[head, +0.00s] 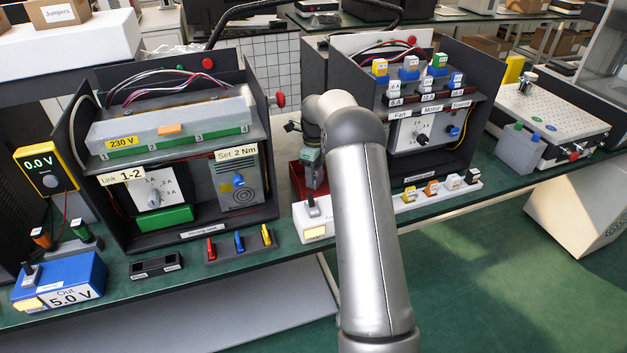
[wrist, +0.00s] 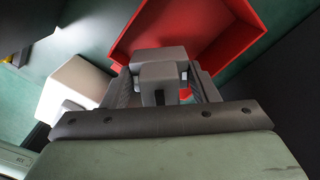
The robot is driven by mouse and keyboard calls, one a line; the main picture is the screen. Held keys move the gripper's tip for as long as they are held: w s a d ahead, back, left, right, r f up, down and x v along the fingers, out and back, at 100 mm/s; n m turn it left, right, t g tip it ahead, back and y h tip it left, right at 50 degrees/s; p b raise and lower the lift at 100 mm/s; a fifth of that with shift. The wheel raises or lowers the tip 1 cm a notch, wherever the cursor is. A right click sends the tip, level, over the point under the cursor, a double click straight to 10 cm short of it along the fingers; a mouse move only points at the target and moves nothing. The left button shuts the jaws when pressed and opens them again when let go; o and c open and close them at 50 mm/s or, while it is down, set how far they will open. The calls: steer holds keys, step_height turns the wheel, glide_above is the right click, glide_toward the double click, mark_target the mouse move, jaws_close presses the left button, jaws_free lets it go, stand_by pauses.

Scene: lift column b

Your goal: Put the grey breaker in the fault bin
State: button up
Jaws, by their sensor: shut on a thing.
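My gripper (head: 313,182) points down at the middle of the bench, between the two dark racks. It is shut on a grey breaker (wrist: 158,76), which sits between the two fingers in the wrist view. The red open bin (wrist: 205,18) lies beyond the held breaker in the wrist view, and the breaker overlaps its near edge in the picture. In the head view the bin (head: 296,178) is partly hidden behind my gripper and arm. The breaker's height over the bin is hard to tell.
A white box (head: 316,222) with a lever stands just in front of the bin; it also shows in the wrist view (wrist: 75,92). The left rack (head: 200,205) and right rack (head: 415,150) flank the bin. A strip of several coloured breakers (head: 437,190) lies at right.

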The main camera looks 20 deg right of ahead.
mark_target(315, 180)
steer(key=shift+f, duration=1.85)
steer(key=shift+f, duration=0.25)
steer(key=o, duration=0.7)
steer(key=shift+o, duration=0.2)
steer(key=shift+r, duration=0.1)
step_height(315, 180, up, 12)
steer(key=shift+r, duration=0.15)
